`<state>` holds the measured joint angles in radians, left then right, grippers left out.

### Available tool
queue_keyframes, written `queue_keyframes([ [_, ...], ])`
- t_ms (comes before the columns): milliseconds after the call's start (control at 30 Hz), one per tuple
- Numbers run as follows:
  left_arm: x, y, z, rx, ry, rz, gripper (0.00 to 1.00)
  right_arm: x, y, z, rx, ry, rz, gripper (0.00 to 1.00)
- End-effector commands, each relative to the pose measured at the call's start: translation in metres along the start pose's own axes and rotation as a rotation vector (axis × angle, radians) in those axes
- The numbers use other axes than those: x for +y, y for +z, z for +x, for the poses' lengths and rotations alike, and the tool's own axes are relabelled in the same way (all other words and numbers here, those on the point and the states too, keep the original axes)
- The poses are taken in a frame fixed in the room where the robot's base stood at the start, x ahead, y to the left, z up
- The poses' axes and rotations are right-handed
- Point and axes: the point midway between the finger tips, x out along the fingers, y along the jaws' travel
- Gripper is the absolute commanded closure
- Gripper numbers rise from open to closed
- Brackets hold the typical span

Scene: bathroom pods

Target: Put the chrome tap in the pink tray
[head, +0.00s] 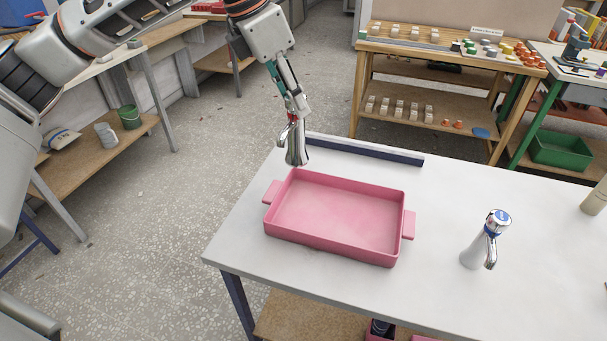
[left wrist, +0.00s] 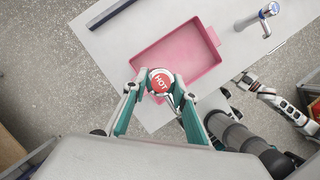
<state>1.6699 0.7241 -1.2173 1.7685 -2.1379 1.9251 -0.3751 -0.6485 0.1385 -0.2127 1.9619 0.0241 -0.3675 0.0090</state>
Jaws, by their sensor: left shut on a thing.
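My left gripper (head: 291,108) points down and is shut on a chrome tap (head: 297,150) near the far left corner of the pink tray (head: 330,246). In the left wrist view, the held tap's round red top reads HOT (left wrist: 161,81), between the two fingers (left wrist: 152,95). The tap's lower end shows just beyond the tray's rim in the head view; I cannot tell its exact height. The tray is empty and lies on the white table. A second chrome tap (head: 478,246) with a blue top stands upright right of the tray. My right gripper (left wrist: 238,84) shows small in the left wrist view.
A dark bar (head: 365,150) lies along the table's back edge behind the tray. A beige cylinder (head: 596,197) stands at the far right. The white tabletop (head: 440,300) is clear between tray and standing tap. Wooden shelves with small parts stand behind.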

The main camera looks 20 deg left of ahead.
Motion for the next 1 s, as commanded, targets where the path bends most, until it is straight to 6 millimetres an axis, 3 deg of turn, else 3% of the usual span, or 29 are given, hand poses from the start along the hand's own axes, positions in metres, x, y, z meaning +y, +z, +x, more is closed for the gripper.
queue_keyframes([
  [400, 0.0, -0.034, 0.082, -0.003, 0.0, -0.001, 1.0, 0.0, 0.002, 0.001, -0.002, 0.0, -0.001, 0.6],
  [767, 0.0, -0.043, 0.107, -0.004, 0.001, 0.001, 1.0, 0.0, 0.002, 0.001, -0.002, 0.0, -0.001, 0.6],
  [1000, 0.0, -0.056, 0.136, -0.004, 0.0, 0.0, 1.0, 0.0, 0.002, 0.001, -0.001, 0.0, -0.001, 0.6],
])
